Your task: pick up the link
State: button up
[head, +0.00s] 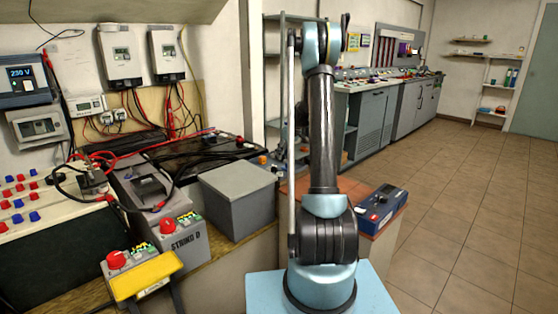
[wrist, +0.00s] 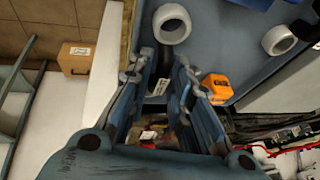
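I cannot make out the link with certainty in either view. In the head view a yellow piece (head: 146,275) with a small pale label lies at the lower left; the label's lettering is too small to read surely. In the wrist view my gripper (wrist: 166,62) is open, its two blue-grey fingers apart. A small pale tag (wrist: 158,88) shows in the gap between them, on or beside something dark; I see no finger closed on it. In the head view my arm rises upright and my gripper's fingers are not clear.
A grey box (head: 238,198) and cluttered cables stand on the left bench. A blue battery-like case (head: 381,207) sits right of my arm. Tiled floor (head: 470,210) is free at right. The wrist view shows white rolls (wrist: 172,24), an orange block (wrist: 217,87) and a cardboard box (wrist: 76,58).

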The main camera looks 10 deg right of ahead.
grip_shut()
jog(key=shift+r, duration=0.1)
